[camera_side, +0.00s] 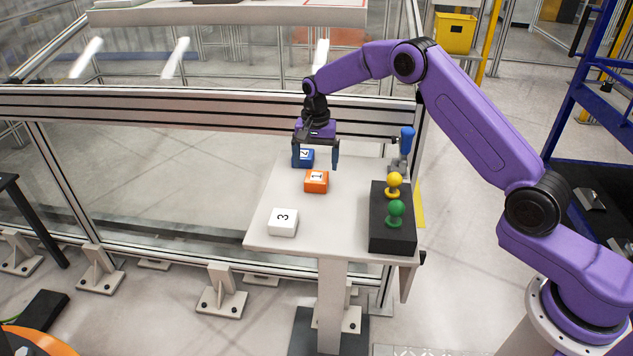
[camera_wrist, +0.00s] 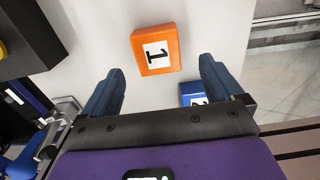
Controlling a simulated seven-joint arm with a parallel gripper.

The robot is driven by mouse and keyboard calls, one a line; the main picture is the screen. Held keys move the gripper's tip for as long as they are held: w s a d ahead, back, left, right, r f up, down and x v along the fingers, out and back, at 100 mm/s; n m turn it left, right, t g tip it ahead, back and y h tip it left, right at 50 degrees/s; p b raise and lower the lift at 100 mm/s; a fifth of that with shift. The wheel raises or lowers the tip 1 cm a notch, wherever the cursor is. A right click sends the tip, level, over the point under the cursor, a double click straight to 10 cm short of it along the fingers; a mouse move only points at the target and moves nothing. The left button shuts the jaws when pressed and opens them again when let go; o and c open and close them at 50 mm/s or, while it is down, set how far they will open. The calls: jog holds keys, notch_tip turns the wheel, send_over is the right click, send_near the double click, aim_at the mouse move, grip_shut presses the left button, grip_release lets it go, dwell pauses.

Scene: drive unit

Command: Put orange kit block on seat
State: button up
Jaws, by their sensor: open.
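The orange kit block (camera_side: 316,182), marked 1, lies on the white table (camera_side: 265,232) near its middle. In the wrist view the orange block (camera_wrist: 165,62) sits just ahead of the fingertips, in line with the gap between them. My gripper (camera_side: 316,166) is open and empty, pointing down above the table. It also shows in the wrist view (camera_wrist: 161,72) with its fingers wide apart. No thing clearly identifiable as the seat shows in either view.
A blue block (camera_side: 303,158) marked 2 is behind the orange one, partly hidden by my gripper. A white block (camera_side: 284,222) marked 3 lies at front left. A black block (camera_side: 391,236) with yellow (camera_side: 394,184) and green (camera_side: 396,212) knobs stands at right, with a blue-handled part (camera_side: 407,140) behind.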

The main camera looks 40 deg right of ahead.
aim_at(316, 176)
jog(key=shift+s+a+f, duration=0.1)
jog(key=shift+s+f, duration=0.05)
jog(key=shift+f, duration=1.25)
jog(key=shift+s+f, duration=0.1)
jog(key=shift+f, duration=1.3)
jog(key=c, duration=1.4)
jog(key=shift+r, duration=0.1)
jog(key=shift+c, duration=0.2)
jog(key=shift+w+r, duration=0.1)
jog(key=shift+r, duration=0.5)
jog(key=s+d+r, duration=0.2)
jog(key=s+r, duration=1)
jog(key=s, duration=0.2)
jog(key=w+d+f, duration=0.3)
jog(key=w+d, duration=0.8)
jog(key=d, duration=0.3)
jog(key=f, duration=1)
jog(key=shift+w, duration=0.2)
